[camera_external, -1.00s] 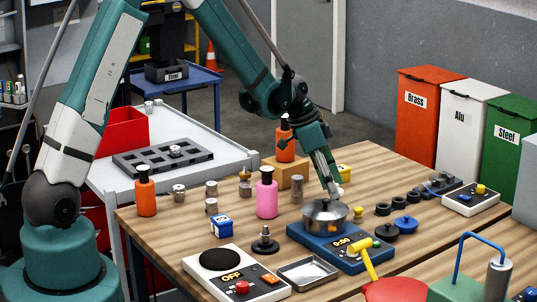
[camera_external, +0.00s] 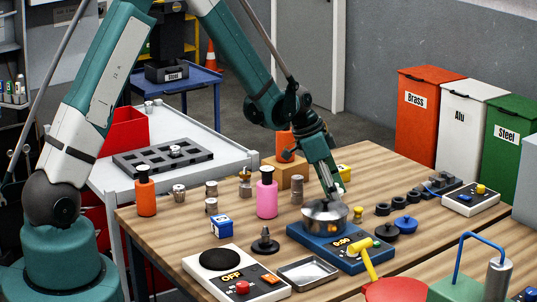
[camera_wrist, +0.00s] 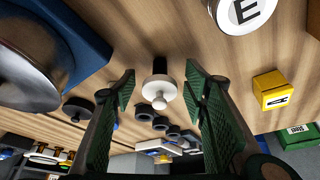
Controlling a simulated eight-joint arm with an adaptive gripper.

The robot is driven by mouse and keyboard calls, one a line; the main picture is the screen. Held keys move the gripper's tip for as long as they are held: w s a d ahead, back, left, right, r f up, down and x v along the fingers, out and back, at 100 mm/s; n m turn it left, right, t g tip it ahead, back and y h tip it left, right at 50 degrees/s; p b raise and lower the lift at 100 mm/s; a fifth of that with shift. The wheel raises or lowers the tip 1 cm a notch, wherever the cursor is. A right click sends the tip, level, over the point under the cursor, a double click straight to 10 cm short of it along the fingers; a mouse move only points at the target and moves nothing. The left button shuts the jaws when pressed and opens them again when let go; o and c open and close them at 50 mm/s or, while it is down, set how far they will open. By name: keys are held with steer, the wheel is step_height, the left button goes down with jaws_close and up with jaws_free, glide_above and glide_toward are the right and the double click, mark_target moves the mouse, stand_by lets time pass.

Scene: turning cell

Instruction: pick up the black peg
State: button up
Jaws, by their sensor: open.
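My gripper (camera_external: 335,193) points down just behind the pot, well apart from that piece. In the wrist view my gripper (camera_wrist: 162,85) has its two green-padded fingers spread wide. A piece with a pale collar and knob (camera_wrist: 158,92) and a dark section shows in the gap between them, apart from both fingers. The gripper hides this piece in the external view.
A metal pot (camera_external: 325,218) on a blue scale (camera_external: 312,238) stands close to my gripper. A yellow block (camera_wrist: 275,90) and a white E-marked piece (camera_wrist: 243,10) lie to the right in the wrist view. Black rings (camera_wrist: 146,111) lie beyond the fingers.

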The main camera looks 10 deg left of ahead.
steer(key=c, duration=1.1)
steer(key=shift+r, duration=0.1)
steer(key=shift+r, duration=4.9)
